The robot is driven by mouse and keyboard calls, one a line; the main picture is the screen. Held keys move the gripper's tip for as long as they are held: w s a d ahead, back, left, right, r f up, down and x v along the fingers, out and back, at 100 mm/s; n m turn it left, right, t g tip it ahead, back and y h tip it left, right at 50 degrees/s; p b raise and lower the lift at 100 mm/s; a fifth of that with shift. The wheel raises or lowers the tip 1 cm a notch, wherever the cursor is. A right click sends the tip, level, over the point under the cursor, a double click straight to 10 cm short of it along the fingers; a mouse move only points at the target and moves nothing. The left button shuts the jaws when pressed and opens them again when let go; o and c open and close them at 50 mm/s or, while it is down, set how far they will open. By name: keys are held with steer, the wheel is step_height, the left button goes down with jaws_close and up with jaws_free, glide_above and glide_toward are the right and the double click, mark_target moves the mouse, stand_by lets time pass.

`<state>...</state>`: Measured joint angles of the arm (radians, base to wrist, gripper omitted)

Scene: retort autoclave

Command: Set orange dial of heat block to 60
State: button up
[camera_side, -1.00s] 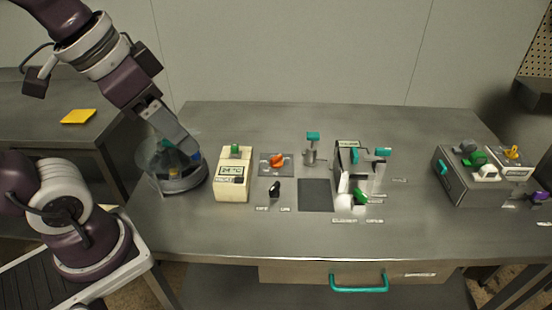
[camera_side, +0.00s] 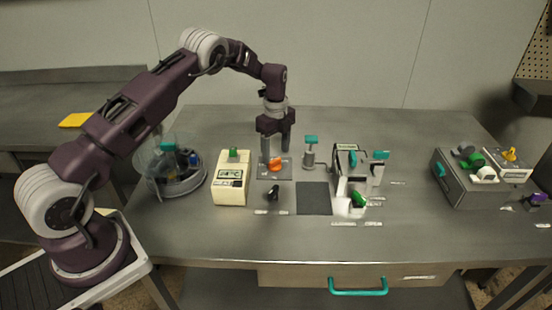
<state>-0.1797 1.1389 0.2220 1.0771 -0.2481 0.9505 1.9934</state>
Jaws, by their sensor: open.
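The orange dial (camera_side: 275,163) sits on a small grey plate (camera_side: 284,175) in the middle left of the table. The marks around it are too small to read. A cream box with a display (camera_side: 230,181) and a green knob stands just left of the plate; the display seems to read a temperature. My gripper (camera_side: 275,158) points down over the orange dial, with one finger at each side of it. The fingers are apart, and the dial shows between their tips. I cannot tell whether either finger touches it.
A black switch (camera_side: 273,193) lies in front of the dial. A teal-topped post (camera_side: 310,152) stands close on the right, with a white and grey device (camera_side: 347,175) beyond. A clear round container (camera_side: 170,167) is at the left. A dark pad (camera_side: 314,198) lies flat on the table.

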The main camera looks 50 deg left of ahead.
mark_target(276, 161)
step_height(276, 161, down, 4)
steer(key=shift+r, duration=0.25)
steer(key=shift+c, duration=0.4)
jaws_close()
